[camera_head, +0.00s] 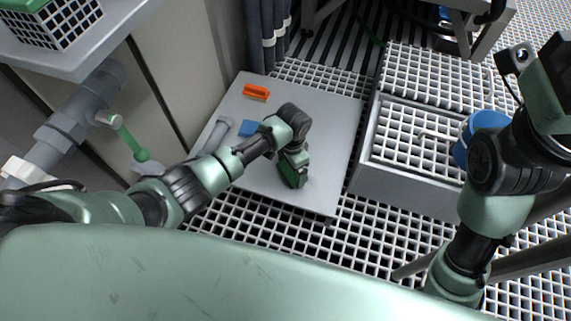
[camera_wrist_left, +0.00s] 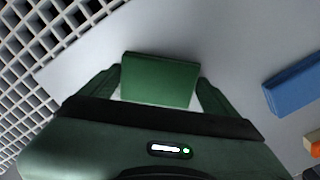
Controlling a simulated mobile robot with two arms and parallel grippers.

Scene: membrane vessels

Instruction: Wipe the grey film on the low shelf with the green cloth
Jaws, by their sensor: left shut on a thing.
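The low shelf (camera_head: 325,115) is a flat light-grey board in the middle of the head view, and its surface also shows in the left wrist view (camera_wrist_left: 230,35). My left gripper (camera_head: 292,172) is over the near part of the shelf, pointing down. In the left wrist view it (camera_wrist_left: 160,88) is shut on the green cloth (camera_wrist_left: 160,75), a thick dark green pad between its fingers. The cloth is low, at or just above the shelf; contact cannot be told. I cannot make out the grey film against the grey surface. My right arm is raised at the right; its fingertips are not clear.
A blue block (camera_head: 249,128), an orange block (camera_head: 256,92) and a grey cylinder (camera_head: 215,134) lie on the shelf's left part. A grey crate with a grid top (camera_head: 405,195) stands to the right, beside a blue bucket (camera_head: 483,122). Pipes and a green-handled valve (camera_head: 130,140) are at left.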

